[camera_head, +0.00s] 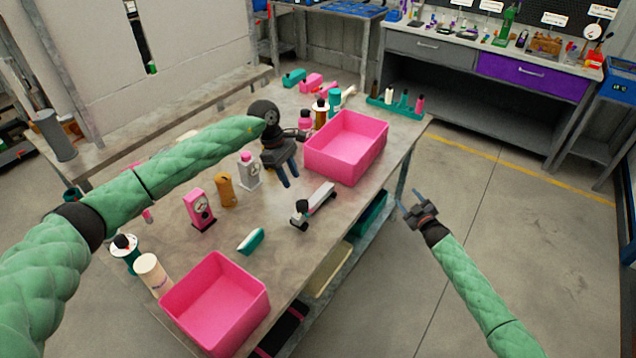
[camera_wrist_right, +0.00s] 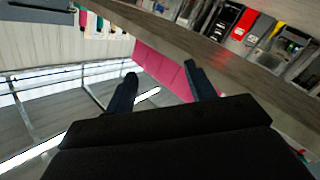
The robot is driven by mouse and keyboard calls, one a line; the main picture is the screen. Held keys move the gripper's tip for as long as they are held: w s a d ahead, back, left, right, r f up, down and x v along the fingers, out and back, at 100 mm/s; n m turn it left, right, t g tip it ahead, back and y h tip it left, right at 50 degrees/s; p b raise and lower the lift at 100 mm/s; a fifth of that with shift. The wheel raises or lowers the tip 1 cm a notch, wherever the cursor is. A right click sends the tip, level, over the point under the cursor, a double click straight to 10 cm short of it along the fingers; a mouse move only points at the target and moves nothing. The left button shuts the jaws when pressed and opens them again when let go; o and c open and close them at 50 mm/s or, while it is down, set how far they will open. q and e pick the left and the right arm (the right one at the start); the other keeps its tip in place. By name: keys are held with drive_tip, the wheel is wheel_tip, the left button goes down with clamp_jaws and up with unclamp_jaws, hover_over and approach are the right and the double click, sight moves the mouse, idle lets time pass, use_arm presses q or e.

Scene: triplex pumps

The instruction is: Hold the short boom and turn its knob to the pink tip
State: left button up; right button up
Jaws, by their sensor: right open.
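A short pale grey bar with dark ends, which looks like the short boom (camera_head: 319,198), lies on the table near its right edge. A black round knob (camera_head: 302,206) shows at its near end. I cannot make out a pink tip on it. My left gripper (camera_head: 287,178) hangs fingers down above the table, behind and left of the bar, open and empty. My right gripper (camera_head: 408,205) is off the table's right side, apart from the bar, open and empty. Its two fingers also show in the right wrist view (camera_wrist_right: 160,88).
Pink bins stand on the table (camera_head: 268,233) at the back right (camera_head: 345,160) and front (camera_head: 190,293). A pink gauge box (camera_head: 200,212), an orange-brown cylinder (camera_head: 224,192), a grey-white bottle (camera_head: 249,172) and a teal piece (camera_head: 251,241) stand or lie left of the bar.

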drive_tip(key=w+a+r+n+y, duration=0.1)
drive_tip(key=w+r+n+y, duration=0.2)
drive_tip(key=r, duration=0.7)
drive_tip(key=w+a+r+n+y, duration=0.1)
drive_tip(key=w+r+n+y, duration=0.15)
drive_tip(key=r, duration=0.75)
drive_tip(key=w+a+r+n+y, duration=0.1)
drive_tip(key=w+r+n+y, duration=0.2)
drive_tip(key=r, duration=0.8)
drive_tip(key=s+a+f+n+g, duration=0.25)
drive_tip(key=a+g, duration=0.25)
drive_tip(key=a, duration=0.6)
drive_tip(key=s+a+f+n+g, duration=0.25)
drive_tip(key=a+n+g, duration=0.2)
drive_tip(key=a, duration=0.55)
drive_tip(key=s+a+f+n+g, duration=0.1)
drive_tip(key=s+a+n+g, duration=0.2)
drive_tip(key=a+g, duration=0.55)
drive_tip(key=t+h, duration=0.1)
drive_tip(key=h, duration=1.2)
hover_over(318, 195)
drive_tip(key=a, duration=0.1)
wheel_tip(318, 195, down, 12)
drive_tip(key=shift+s+f, duration=0.1)
drive_tip(key=shift+f, duration=0.1)
drive_tip(key=shift+d+f+h, duration=0.15)
drive_tip(key=shift+d+h, duration=0.1)
drive_tip(key=shift+d, duration=0.2)
drive_tip(key=shift+f, duration=3.9)
